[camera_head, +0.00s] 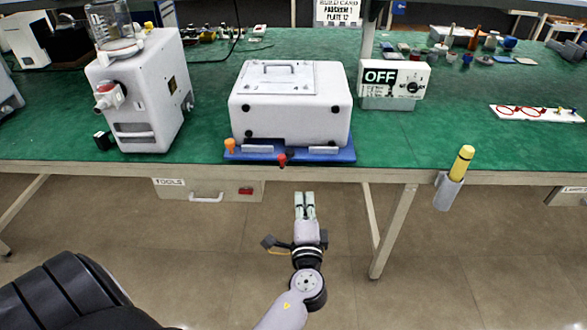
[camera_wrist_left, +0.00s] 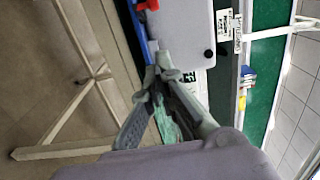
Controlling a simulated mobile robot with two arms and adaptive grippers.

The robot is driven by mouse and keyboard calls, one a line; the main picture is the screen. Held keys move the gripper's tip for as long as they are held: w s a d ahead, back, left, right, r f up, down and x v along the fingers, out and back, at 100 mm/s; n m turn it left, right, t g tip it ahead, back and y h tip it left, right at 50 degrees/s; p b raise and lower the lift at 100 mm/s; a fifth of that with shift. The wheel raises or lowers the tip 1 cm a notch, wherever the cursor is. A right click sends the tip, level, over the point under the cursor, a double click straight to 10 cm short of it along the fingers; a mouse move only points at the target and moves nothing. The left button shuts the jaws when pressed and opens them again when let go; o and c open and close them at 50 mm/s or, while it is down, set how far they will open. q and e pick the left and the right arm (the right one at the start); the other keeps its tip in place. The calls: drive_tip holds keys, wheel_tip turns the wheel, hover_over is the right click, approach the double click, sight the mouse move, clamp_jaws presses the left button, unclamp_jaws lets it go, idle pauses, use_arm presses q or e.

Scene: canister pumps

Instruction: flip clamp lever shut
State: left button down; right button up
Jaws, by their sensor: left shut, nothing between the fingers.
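A white box-shaped unit (camera_head: 291,112) with a lid and handle sits on a blue base (camera_head: 340,155) at the table's front edge. A small red lever (camera_head: 283,159) sticks out from the front of the base; it looks like the clamp lever. The red lever (camera_wrist_left: 148,5) also shows at the top of the left wrist view. My left gripper (camera_head: 305,195) is shut and empty, in front of and below the table edge, a little right of the lever and apart from it. In the left wrist view its fingertips (camera_wrist_left: 164,62) appear near the blue base. My right gripper is out of view.
An orange knob (camera_head: 230,146) is at the base's left end. A white pump machine (camera_head: 140,90) stands left; an OFF box (camera_head: 393,84) stands right. A holder with a yellow-topped tool (camera_head: 460,163) hangs on the table edge. A tools drawer (camera_head: 208,190) is below the green top.

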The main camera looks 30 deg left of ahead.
sight(282, 162)
use_arm(q)
drive_tip(key=s+a+p+x, duration=0.1)
drive_tip(key=a+p+x, duration=0.1)
drive_tip(key=x, duration=1)
drive_tip(key=shift+s+a+p, duration=0.25)
drive_tip(key=shift+p, duration=0.2)
drive_tip(key=shift+s+a, duration=0.1)
drive_tip(key=shift+s+a+m+t+h, duration=0.2)
drive_tip(key=shift+m+t+h, duration=0.1)
drive_tip(key=shift+m+h, duration=0.15)
drive_tip(key=shift+s+a+m+t+h+b, duration=0.2)
drive_tip(key=shift+a+m+t+h+b, duration=0.15)
drive_tip(key=shift+a+m+h, duration=0.35)
